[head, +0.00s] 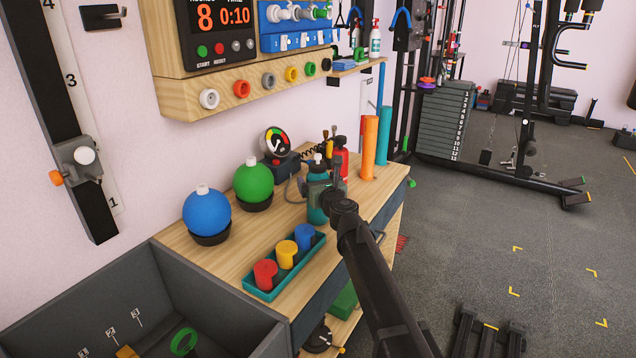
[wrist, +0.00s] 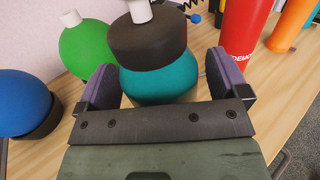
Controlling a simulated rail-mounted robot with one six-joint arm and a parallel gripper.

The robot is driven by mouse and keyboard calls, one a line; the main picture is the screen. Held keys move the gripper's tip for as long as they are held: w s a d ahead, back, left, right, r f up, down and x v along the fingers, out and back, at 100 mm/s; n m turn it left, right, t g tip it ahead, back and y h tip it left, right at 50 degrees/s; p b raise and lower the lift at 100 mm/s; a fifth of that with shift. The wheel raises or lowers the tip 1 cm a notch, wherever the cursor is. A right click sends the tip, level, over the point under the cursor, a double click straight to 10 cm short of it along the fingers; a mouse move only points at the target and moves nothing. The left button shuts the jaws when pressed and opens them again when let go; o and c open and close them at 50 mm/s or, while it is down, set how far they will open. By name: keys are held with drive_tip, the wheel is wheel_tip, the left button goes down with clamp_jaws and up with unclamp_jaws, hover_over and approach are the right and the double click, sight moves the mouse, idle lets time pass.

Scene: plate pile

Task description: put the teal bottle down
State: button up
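The teal bottle (head: 317,211) with a dark collar and white cap appears upright on the wooden bench in the head view; its base contact is partly hidden. In the wrist view the bottle (wrist: 160,78) stands between the two purple pads of my gripper (wrist: 163,84). The pads are spread wide at the ends of the dark bar. A narrow gap shows on the right side of the bottle; the left pad is close to it, and touching cannot be told. My gripper (head: 322,186) also shows around the bottle in the head view.
A green ball (head: 253,181) and blue ball (head: 207,210) sit on dark stands at left. A red extinguisher (head: 340,160) is close behind the bottle. A teal tray (head: 262,293) of coloured cylinders lies in front. An orange roller (head: 369,148) stands to the right.

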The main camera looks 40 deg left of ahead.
drive_tip(key=shift+r+p, duration=0.35)
drive_tip(key=v, duration=1.2)
drive_tip(key=s+d+f+n+g+h, duration=0.1)
drive_tip(key=d+f+n+g+h, duration=0.3)
drive_tip(key=d+n, duration=0.7)
drive_tip(key=d+f+n+g+h, duration=0.1)
drive_tip(key=d+f+n, duration=0.5)
drive_tip(key=d, duration=1)
drive_tip(key=s+d+f+n+g+h, duration=0.1)
drive_tip(key=s+d+f+n+h, duration=0.1)
drive_tip(key=d, duration=0.7)
drive_tip(key=s+d+f+n+g+h, duration=0.2)
drive_tip(key=s+d, duration=0.4)
drive_tip(key=d, duration=0.4)
drive_tip(key=s+d+f+n+g+h, duration=0.2)
drive_tip(key=d+h, duration=0.4)
drive_tip(key=d, duration=0.3)
drive_tip(key=shift+s+d+f+n, duration=0.4)
drive_tip(key=shift+s+f+n, duration=0.45)
drive_tip(key=shift+s, duration=0.25)
drive_tip(key=shift+r, duration=0.1)
